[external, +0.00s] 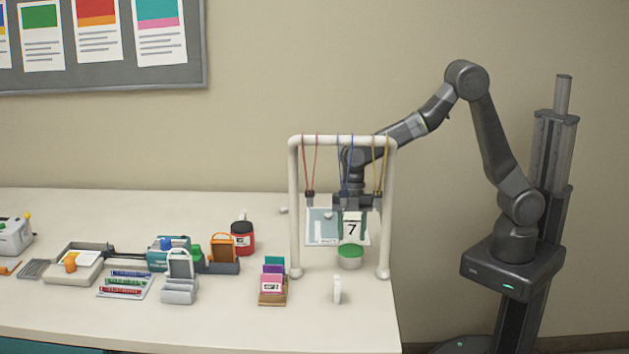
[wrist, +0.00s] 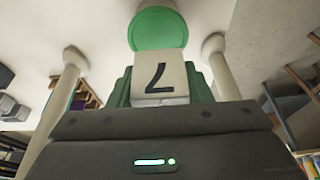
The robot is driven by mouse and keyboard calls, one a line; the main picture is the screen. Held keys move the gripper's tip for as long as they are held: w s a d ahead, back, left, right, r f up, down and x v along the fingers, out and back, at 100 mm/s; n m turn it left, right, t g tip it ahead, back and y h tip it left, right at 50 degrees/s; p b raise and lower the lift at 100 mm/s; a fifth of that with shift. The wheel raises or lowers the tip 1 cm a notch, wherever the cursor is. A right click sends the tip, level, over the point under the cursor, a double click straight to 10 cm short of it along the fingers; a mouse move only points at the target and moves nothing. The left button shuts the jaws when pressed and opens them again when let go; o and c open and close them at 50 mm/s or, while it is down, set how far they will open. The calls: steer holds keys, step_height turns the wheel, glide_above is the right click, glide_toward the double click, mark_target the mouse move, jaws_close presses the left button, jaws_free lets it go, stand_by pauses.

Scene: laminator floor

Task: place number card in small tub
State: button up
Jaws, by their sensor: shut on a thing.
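The number card (external: 352,228) is white with a black 7. My gripper (external: 352,236) is shut on it, with a green finger on each side. In the wrist view, the card (wrist: 160,78) sits between the fingers of my gripper (wrist: 160,92), its 7 upside down. The small tub (external: 349,263) is pale with a green top and stands on the table just below the card. Its green top also shows in the wrist view (wrist: 158,28), beyond the card. I cannot tell whether the card touches the tub.
A white frame (external: 293,215) with red, blue and yellow cords stands around my gripper, its posts close on both sides. A card holder (external: 272,300) and a small white upright piece (external: 337,290) stand in front. A red-and-black jar (external: 242,240) is to the left.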

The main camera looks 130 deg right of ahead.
steer(key=shift+f, duration=1.2)
steer(key=shift+f, duration=0.25)
steer(key=o, duration=1.1)
steer(key=shift+r, duration=0.1)
steer(key=shift+c, duration=0.2)
steer(key=v, duration=1.2)
steer(key=shift+r+b, duration=0.15)
steer(key=shift+b, duration=0.15)
